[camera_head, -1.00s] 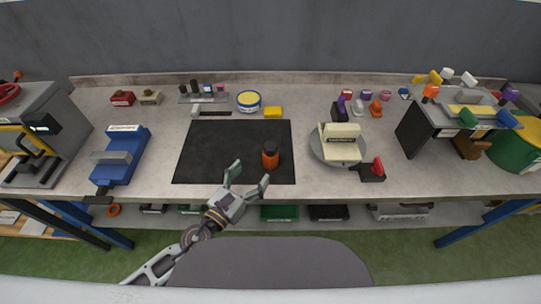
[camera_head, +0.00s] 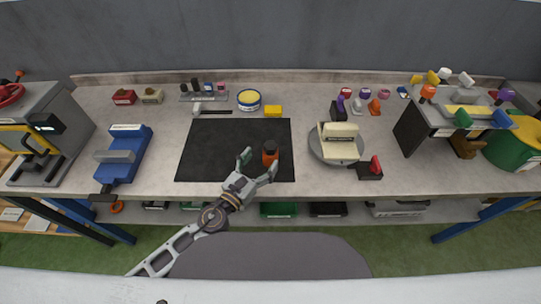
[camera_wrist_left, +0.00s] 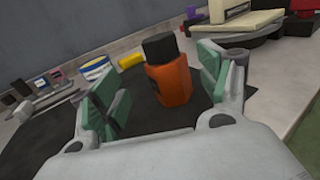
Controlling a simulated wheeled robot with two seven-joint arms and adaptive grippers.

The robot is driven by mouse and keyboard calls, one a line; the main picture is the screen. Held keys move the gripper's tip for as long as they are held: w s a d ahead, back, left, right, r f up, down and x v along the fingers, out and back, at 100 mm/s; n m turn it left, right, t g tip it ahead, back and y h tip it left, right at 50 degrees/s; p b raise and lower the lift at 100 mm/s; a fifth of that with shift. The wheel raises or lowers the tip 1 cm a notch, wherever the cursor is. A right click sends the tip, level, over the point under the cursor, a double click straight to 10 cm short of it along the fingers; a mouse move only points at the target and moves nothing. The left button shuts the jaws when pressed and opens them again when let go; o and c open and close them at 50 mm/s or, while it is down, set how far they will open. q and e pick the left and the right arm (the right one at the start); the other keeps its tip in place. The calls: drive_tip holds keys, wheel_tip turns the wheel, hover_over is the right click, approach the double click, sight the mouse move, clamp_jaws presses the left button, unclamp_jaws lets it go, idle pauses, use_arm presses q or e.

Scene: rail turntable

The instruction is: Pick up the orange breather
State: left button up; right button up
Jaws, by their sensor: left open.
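The orange breather (camera_head: 270,154), an upright orange cylinder with a black cap, stands on the black mat (camera_head: 215,155) near its front right. It also shows in the left wrist view (camera_wrist_left: 174,84). My left gripper (camera_head: 260,165) is open, its green-padded fingers pointing at the breather. In the left wrist view, the breather appears in the gap between the two fingers (camera_wrist_left: 160,88), with space visible on both sides. I cannot tell how deep between the pads it is. My right gripper is not in view.
A round turntable (camera_head: 322,154) with a cream block stands right of the mat. A yellow block (camera_head: 273,111), a blue-and-yellow tin (camera_head: 249,100) and a hammer (camera_head: 210,111) lie behind it. A blue vise (camera_head: 128,160) is at left. Small coloured pieces, one orange (camera_head: 374,107), stand back right.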

sight(270, 145)
use_arm(q)
drive_tip(key=shift+w+d+r+p, duration=0.35)
drive_tip(key=shift+w+d+p, duration=0.2)
drive_tip(key=shift+w+d, duration=0.05)
drive_tip(key=shift+w+d+r+p, duration=0.3)
drive_tip(key=shift+w+d+p, duration=0.2)
drive_tip(key=shift+w+d, duration=0.1)
drive_tip(key=shift+x, duration=0.95)
drive_tip(key=shift+a+f, duration=0.1)
drive_tip(key=shift+f, duration=0.1)
clamp_jaws()
drive_tip(key=shift+r, duration=0.2)
drive_tip(key=shift+r+p, duration=1.15)
drive_tip(key=shift+r, duration=0.25)
drive_tip(key=shift+r+p, duration=1.55)
drive_tip(key=shift+r, duration=1.9)
